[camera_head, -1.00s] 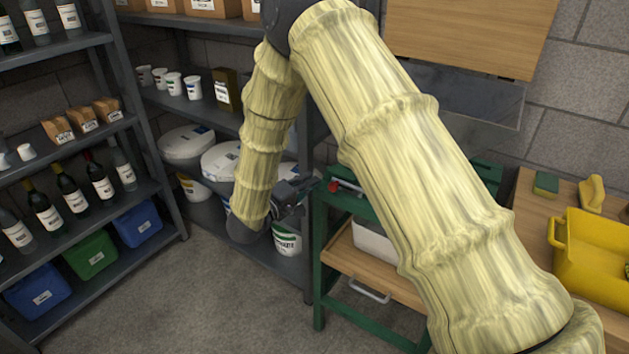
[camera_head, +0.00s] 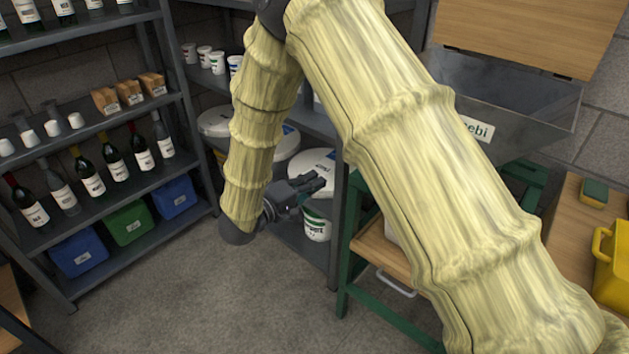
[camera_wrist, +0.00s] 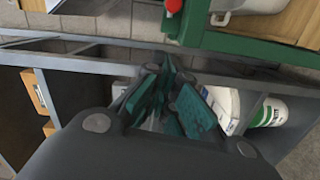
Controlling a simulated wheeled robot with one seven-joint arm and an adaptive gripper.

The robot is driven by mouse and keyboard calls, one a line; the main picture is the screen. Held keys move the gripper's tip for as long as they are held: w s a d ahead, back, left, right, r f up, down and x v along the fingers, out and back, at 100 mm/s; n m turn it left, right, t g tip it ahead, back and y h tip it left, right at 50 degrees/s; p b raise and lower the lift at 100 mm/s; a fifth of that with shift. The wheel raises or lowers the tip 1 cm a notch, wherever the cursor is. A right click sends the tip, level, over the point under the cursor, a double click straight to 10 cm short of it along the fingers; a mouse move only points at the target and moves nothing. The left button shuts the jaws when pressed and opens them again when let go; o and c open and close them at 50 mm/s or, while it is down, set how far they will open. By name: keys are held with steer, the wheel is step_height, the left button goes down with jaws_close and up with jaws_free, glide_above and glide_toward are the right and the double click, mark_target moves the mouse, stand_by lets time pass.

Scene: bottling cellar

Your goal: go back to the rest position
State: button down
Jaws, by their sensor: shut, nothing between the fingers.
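My gripper (camera_head: 308,185) hangs at the end of my folded arm, in front of the lower part of the back shelf. It is dark grey with teal finger pads. In the wrist view my gripper (camera_wrist: 172,100) points toward the shelf frame, its fingers close together with nothing held. My arm, in a pale yellow cover, crosses the middle of the head view and hides part of the shelf and the green bench.
A white tub (camera_head: 316,226) stands close by my gripper on the shelf (camera_head: 332,262). The green-framed bench (camera_head: 345,240) with a metal hopper (camera_head: 520,95) is at right. The bottle shelf (camera_head: 195,150) is left. Floor at front left is clear.

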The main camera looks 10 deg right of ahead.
steer(key=s+d+f+y+p, duration=0.1)
steer(key=s+d+f+y, duration=0.15)
steer(key=f, duration=0.45)
steer(key=s+d+f+y+p, duration=0.15)
steer(key=s+f+y, duration=0.25)
steer(key=f, duration=0.4)
steer(key=s+d+f+y+p, duration=0.1)
steer(key=s+d+f+y, duration=0.2)
steer(key=f, duration=0.4)
steer(key=s+d+f+m+g+y+p, duration=0.1)
steer(key=s+f+g, duration=0.3)
steer(key=s, duration=1.2)
steer(key=s+d+f+m+g+y, duration=0.1)
steer(key=s+f+m+g+y, duration=0.3)
steer(key=s, duration=1.2)
steer(key=shift+d+f+g+p, duration=0.15)
steer(key=shift+f+g+p, duration=0.25)
steer(key=shift+f+g, duration=0.35)
